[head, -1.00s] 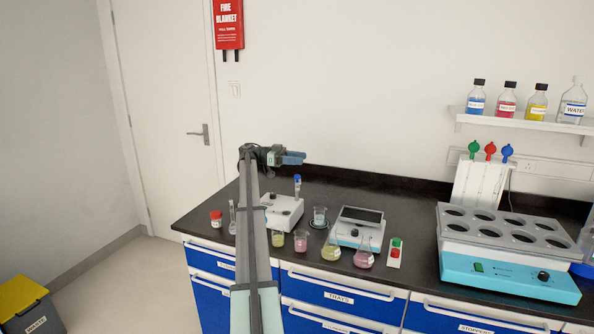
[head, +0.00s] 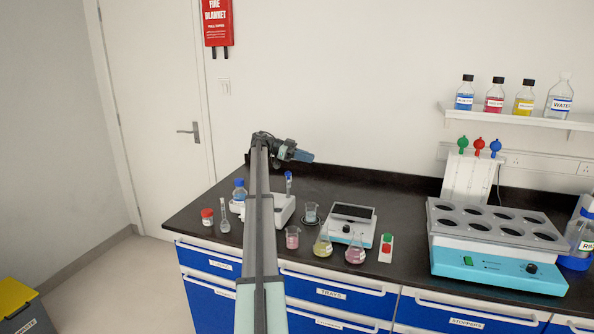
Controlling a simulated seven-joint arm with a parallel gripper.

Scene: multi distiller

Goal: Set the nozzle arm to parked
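I cannot make out a nozzle arm in this view. A white multi-well unit (head: 497,262) with a teal front stands on the right of the bench, with several dark round openings on top. It has a green switch and a black knob on its front. My gripper (head: 308,156) is in the air over the back left of the bench, far left of this unit and pointing right. Its fingers are small and seen from the side, so whether they are open is unclear. I see nothing clearly held.
A white stand (head: 467,180) with green, red and blue tops is behind the unit. A bottle in a blue holder (head: 575,262) is cut off at the right edge. Bottles line the wall shelf (head: 520,117).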

